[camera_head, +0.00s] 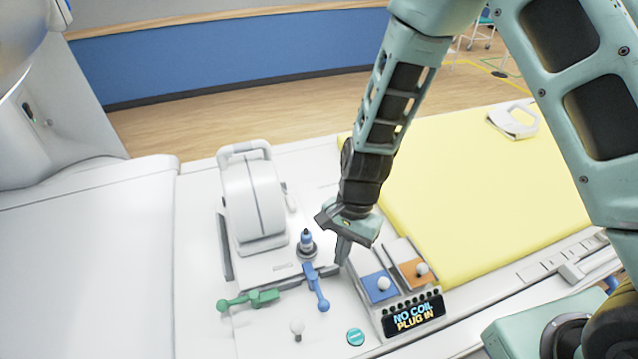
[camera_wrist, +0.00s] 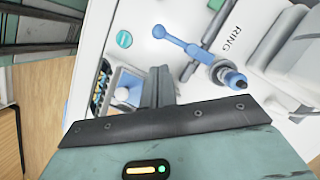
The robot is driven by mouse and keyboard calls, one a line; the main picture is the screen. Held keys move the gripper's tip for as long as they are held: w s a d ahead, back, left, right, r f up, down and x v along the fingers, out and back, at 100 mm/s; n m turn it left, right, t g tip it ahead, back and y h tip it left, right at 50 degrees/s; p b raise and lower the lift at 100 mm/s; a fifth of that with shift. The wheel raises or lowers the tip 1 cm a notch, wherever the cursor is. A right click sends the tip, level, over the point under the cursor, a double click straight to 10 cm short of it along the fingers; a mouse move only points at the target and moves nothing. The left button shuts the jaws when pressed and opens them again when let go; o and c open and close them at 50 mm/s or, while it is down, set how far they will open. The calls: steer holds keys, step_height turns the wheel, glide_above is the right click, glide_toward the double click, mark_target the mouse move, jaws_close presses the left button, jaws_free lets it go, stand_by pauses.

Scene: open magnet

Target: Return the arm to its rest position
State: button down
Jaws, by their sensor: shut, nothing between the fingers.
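My arm reaches down from the upper right in the head view. My gripper (camera_head: 342,262) points down over the white bench, just left of the blue square plate (camera_head: 379,287) with a white knob. Its fingers are together with nothing between them. In the wrist view the closed fingers (camera_wrist: 160,86) show above the dark gripper edge. The blue lever (camera_head: 317,288) and the blue-tipped plug (camera_head: 306,243) stand to the left of my gripper. I cannot tell the exact height of the fingertips above the bench.
A white ring-shaped coil (camera_head: 252,200) stands left of my gripper. A green lever (camera_head: 250,299), an orange plate (camera_head: 411,272) and a display (camera_head: 414,315) reading "NO COIL PLUG IN" are nearby. A yellow pad (camera_head: 470,190) lies behind my arm. A white handled piece (camera_head: 514,121) rests on it.

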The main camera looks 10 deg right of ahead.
steer(key=s+r+n+t+h+b, duration=0.1)
steer(key=s+r+n+b, duration=0.3)
steer(key=s+n+b, duration=0.2)
steer(key=s+d+r+n+t+b, duration=0.1)
steer(key=s+r+n+b, duration=0.4)
steer(key=s+n, duration=0.4)
steer(key=shift+s+n+h+b, duration=0.35)
steer(key=shift+n+b, duration=0.2)
steer(key=shift+n, duration=0.25)
steer(key=shift+w+f, duration=0.1)
